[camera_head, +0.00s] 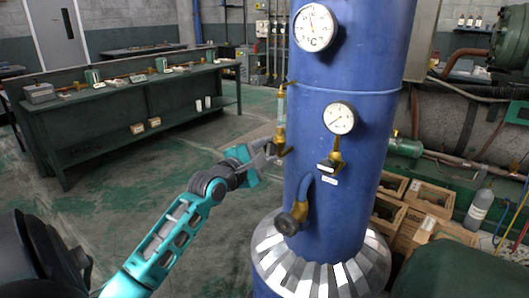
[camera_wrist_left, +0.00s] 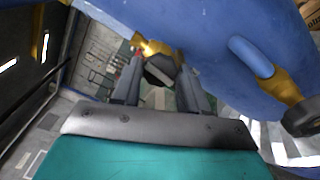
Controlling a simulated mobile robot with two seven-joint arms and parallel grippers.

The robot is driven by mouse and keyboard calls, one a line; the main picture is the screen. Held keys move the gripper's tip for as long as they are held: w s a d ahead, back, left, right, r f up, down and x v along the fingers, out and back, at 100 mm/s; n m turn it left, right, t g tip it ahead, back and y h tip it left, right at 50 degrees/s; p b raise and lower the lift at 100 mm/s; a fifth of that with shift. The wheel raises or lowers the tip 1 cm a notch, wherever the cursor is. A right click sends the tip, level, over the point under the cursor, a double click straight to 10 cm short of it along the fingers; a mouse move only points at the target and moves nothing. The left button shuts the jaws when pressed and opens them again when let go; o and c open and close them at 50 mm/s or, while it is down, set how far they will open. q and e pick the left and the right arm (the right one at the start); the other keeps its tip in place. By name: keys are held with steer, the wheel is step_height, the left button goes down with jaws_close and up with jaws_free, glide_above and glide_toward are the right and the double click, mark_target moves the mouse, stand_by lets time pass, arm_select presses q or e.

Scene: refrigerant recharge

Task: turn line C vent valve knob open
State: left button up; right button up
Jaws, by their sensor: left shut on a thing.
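My left gripper (camera_head: 268,152) reaches in from the left, to the left side of the blue tank (camera_head: 335,80). It is shut on a small dark valve knob (camera_wrist_left: 160,70) on a brass fitting (camera_wrist_left: 150,47), with a finger on either side of the knob. In the head view, this brass fitting (camera_head: 281,133) sits below an upright sight tube, and the gripper partly hides the knob. I cannot read any label naming line C. My right gripper is not in view.
A brass valve with a round dark handwheel (camera_head: 287,223) and blue hose stands out low on the tank, also in the wrist view (camera_wrist_left: 300,117). A gauge (camera_head: 340,118) with a brass valve (camera_head: 335,158) is to the right. A long green bench (camera_head: 130,98) stands at the left; floor between is clear.

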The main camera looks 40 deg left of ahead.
arm_select(q)
steer(key=o, duration=1)
steer(key=shift+o, duration=0.2)
steer(key=shift+s, duration=0.1)
steer(key=s, duration=0.6)
steer(key=shift+s+d, duration=0.4)
